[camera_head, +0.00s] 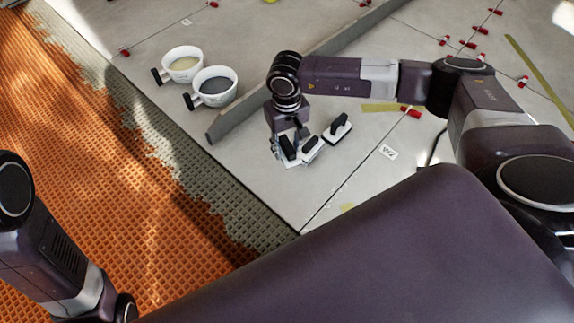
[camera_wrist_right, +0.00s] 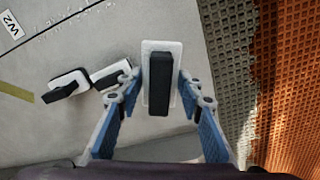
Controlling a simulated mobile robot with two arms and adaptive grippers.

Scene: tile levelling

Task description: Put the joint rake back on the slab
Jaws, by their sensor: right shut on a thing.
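My right gripper (camera_head: 285,157) is low over the pale grey slab (camera_head: 250,160), close to its edge. In the right wrist view its two blue-padded fingers (camera_wrist_right: 160,88) are on either side of the joint rake (camera_wrist_right: 158,105), a pale flat plate with a black bar-shaped handle. The fingers are shut on it. The rake also shows in the head view (camera_head: 288,148), partly hidden by the gripper. I cannot tell whether its plate touches the slab. My left gripper is out of view; only part of that arm shows at the lower left.
Two similar black-handled white tools, one close beside the gripper (camera_head: 312,149) and one farther right (camera_head: 339,128), rest on the slab. Two cups (camera_head: 182,65) (camera_head: 213,88) stand at upper left. A long grey bar (camera_head: 330,45) lies behind. Orange matting (camera_head: 100,140) borders the slab.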

